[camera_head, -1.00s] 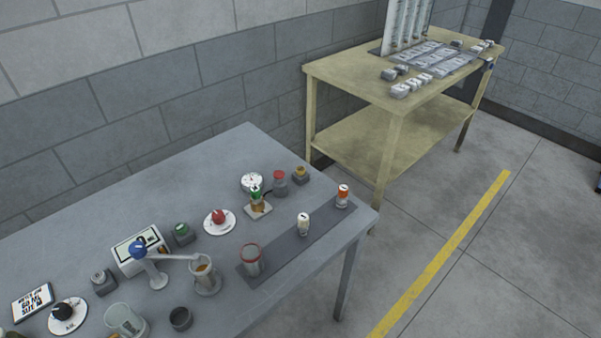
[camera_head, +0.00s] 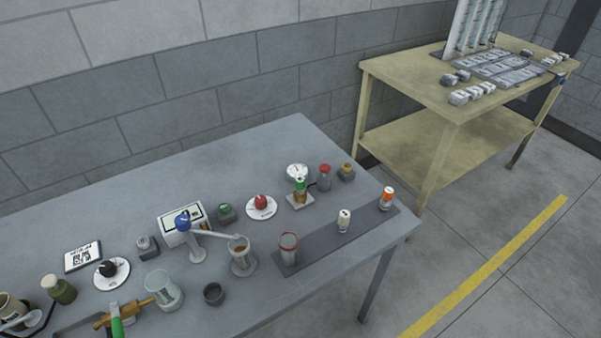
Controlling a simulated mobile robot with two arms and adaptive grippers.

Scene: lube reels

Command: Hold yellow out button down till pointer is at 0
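A small grey box with a yellow button (camera_head: 347,167) stands at the right back of the grey table. A round white gauge dial (camera_head: 298,172) stands to its left, behind a green-topped fitting on a small plate. The pointer on the dial is too small to read. A grey bottle-like piece with a red top (camera_head: 325,177) stands between the dial and the yellow button. Neither gripper shows in the view, and nothing touches the button.
The grey table (camera_head: 255,150) also bears a red knob (camera_head: 261,203), a green-button box (camera_head: 226,212), a blue-knobbed lever, cups and a dark mat (camera_head: 320,250) with small containers. A wooden table (camera_head: 410,85) stands behind to the right. Floor to the right is clear.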

